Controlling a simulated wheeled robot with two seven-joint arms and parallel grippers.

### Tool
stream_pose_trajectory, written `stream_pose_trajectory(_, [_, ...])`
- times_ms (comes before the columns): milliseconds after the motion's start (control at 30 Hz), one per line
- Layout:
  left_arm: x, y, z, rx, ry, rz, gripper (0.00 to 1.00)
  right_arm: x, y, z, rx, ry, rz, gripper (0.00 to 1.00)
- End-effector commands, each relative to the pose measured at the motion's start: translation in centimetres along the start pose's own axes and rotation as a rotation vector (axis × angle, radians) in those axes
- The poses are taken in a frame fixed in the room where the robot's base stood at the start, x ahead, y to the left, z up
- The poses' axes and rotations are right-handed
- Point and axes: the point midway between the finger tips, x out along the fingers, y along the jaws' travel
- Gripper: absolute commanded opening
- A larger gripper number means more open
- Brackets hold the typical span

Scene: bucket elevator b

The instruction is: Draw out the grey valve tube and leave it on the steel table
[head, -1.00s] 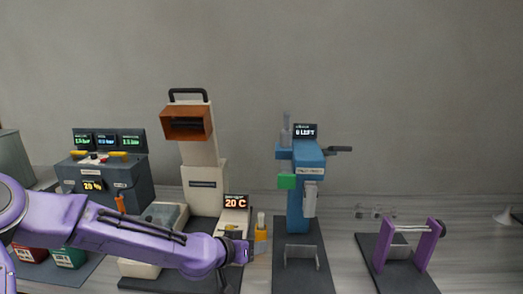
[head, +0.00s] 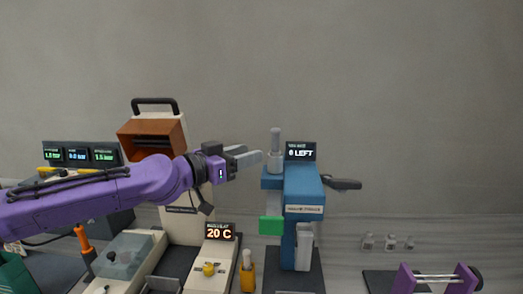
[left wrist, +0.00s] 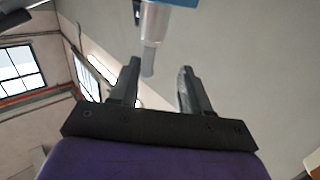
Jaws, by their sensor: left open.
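The grey valve tube (head: 275,150) stands upright at the top left of the blue machine (head: 305,190). It also shows in the left wrist view (left wrist: 149,58), where its thin end lies between the fingers in the picture. My left gripper (head: 256,156) is open, level with the tube and just left of it. In the left wrist view the two fingers (left wrist: 158,77) are spread; I see no contact. My right gripper is not in view.
A beige unit with a brown box (head: 152,140) stands behind my left arm. A green block (head: 271,225) and a grey cylinder (head: 304,245) sit on the blue machine's front. A dark handle (head: 342,184) sticks out right. A purple stand (head: 438,278) is at front right.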

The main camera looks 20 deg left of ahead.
Motion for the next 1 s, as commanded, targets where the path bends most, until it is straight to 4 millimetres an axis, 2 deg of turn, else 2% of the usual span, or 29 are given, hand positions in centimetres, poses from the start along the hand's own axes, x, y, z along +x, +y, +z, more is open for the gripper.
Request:
stream_pose_trajectory(33, [0.0,0.1,0.7,0.009,0.001,-0.001,0.47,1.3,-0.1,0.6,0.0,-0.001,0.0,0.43])
stream_pose_trajectory(167, [0.8,0.2,1.1,0.014,0.002,-0.001,0.47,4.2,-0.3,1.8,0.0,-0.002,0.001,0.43])
stream_pose_trajectory(333, [3.1,0.4,1.3,0.01,0.0,0.007,0.47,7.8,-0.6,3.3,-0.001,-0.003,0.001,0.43])
stream_pose_trajectory(400, [5.0,0.1,0.1,0.001,-0.008,0.007,0.47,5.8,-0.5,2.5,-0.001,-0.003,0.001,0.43])
stream_pose_trajectory(533, [7.8,-0.1,0.3,-0.001,-0.009,0.005,0.47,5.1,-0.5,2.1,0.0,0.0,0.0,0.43])
stream_pose_trajectory(700, [10.2,-0.1,0.3,0.0,-0.006,0.003,0.47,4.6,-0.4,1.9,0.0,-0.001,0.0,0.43])
stream_pose_trajectory(1000, [11.1,-0.1,0.4,0.001,-0.004,0.003,0.47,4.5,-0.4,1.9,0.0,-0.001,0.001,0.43])
